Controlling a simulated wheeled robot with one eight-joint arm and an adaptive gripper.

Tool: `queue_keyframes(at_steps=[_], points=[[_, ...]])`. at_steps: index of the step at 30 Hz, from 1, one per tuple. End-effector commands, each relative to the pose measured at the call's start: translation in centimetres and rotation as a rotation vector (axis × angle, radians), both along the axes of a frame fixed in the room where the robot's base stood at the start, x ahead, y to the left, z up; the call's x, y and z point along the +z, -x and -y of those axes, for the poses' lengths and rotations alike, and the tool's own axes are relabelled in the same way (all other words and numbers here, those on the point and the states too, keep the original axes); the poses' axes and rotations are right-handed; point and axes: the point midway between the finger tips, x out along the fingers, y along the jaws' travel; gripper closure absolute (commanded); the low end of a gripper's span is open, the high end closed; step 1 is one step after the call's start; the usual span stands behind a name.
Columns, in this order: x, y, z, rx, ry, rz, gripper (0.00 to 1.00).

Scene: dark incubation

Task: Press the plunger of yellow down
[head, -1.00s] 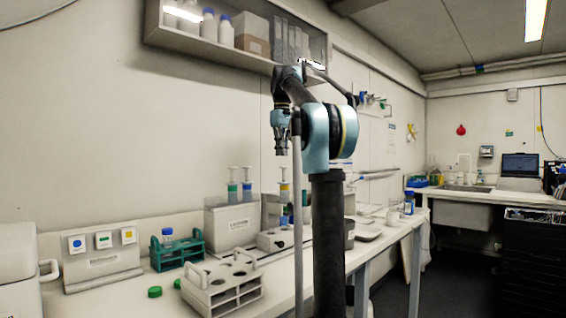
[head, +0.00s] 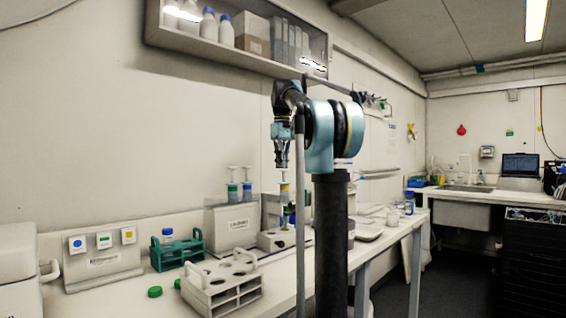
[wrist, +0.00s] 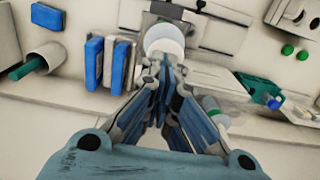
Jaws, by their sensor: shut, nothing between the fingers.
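The yellow-marked syringe (head: 284,190) stands upright at the back of the bench, its white plunger at the top. My gripper (head: 282,165) points straight down just above that plunger in the head view. In the wrist view my gripper (wrist: 164,66) has its fingers together with nothing between them. A round white plunger top (wrist: 163,40) shows just beyond the fingertips there. I cannot tell whether the fingertips touch it. The lower part of the syringe is partly hidden by my arm in the head view.
Two more syringes (head: 240,190) stand to the left on a grey box (head: 231,225). A white rack (head: 222,290), a teal rack (head: 177,254) and a holder with colored labels (head: 103,265) stand farther left. A shelf (head: 235,50) hangs above.

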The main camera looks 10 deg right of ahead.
Motion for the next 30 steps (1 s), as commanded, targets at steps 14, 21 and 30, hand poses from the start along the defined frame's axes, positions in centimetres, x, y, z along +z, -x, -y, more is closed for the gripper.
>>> queue_keyframes(at_steps=[14,21,30], points=[[-0.1,0.0,0.1,-0.001,0.0,0.0,1.0],[2.7,-0.2,0.0,0.0,0.001,-0.001,1.0],[7.4,-0.3,0.1,-0.001,0.0,-0.001,1.0]])
